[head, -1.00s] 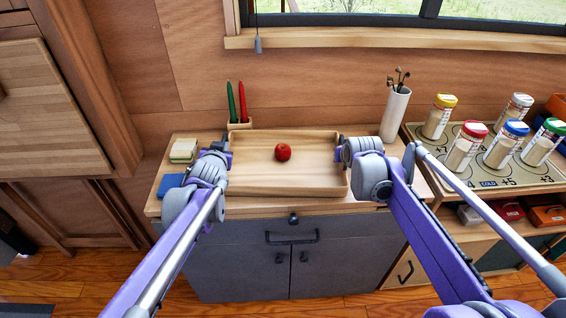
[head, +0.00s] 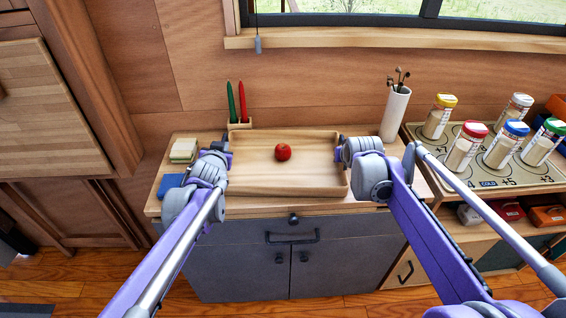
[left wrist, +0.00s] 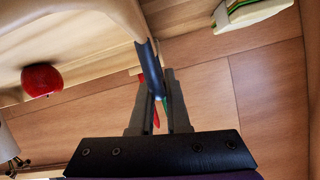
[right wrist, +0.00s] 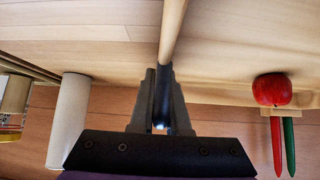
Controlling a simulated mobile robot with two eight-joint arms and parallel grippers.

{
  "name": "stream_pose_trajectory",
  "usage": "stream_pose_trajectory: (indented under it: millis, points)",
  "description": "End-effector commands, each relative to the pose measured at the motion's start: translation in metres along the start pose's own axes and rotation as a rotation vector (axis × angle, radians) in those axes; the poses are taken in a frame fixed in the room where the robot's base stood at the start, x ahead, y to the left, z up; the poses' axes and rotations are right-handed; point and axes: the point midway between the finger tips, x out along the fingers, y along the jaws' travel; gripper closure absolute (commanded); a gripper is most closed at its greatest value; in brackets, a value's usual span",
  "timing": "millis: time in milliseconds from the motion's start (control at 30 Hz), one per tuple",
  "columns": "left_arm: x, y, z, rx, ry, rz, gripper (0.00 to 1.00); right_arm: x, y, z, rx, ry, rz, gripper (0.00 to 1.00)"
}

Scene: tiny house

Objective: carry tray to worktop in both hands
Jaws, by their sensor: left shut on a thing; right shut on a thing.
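The wooden tray (head: 262,181) is over the worktop (head: 385,198) of the grey cabinet, with a red apple (head: 283,152) in it near its middle. I cannot tell whether the tray's underside touches the worktop. My left gripper (head: 228,154) is at the tray's left side, and my right gripper (head: 342,151) is at its right side. In the left wrist view the left fingers (left wrist: 157,95) are shut on a dark handle on the tray's side. In the right wrist view the right fingers (right wrist: 162,95) are shut on the opposite handle. The tray looks about level.
Behind the tray stands a holder with a green and a red candle-like stick (head: 242,102). A white vase (head: 395,114) stands at the back right. Several spice jars (head: 464,147) are on the right shelf.

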Motion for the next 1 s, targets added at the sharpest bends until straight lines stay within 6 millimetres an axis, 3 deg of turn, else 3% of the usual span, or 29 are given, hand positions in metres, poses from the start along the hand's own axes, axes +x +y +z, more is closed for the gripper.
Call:
stream_pose_trajectory:
  millis: [567,1000]
  points:
    - [-0.004,-0.001,-0.007,0.0,0.003,0.0,1.0,-0.006,0.0,-0.005,0.0,0.003,0.0,1.0]
    - [-0.027,-0.012,-0.054,-0.001,0.019,-0.003,1.0,-0.046,0.0,-0.041,0.0,0.019,-0.001,1.0]
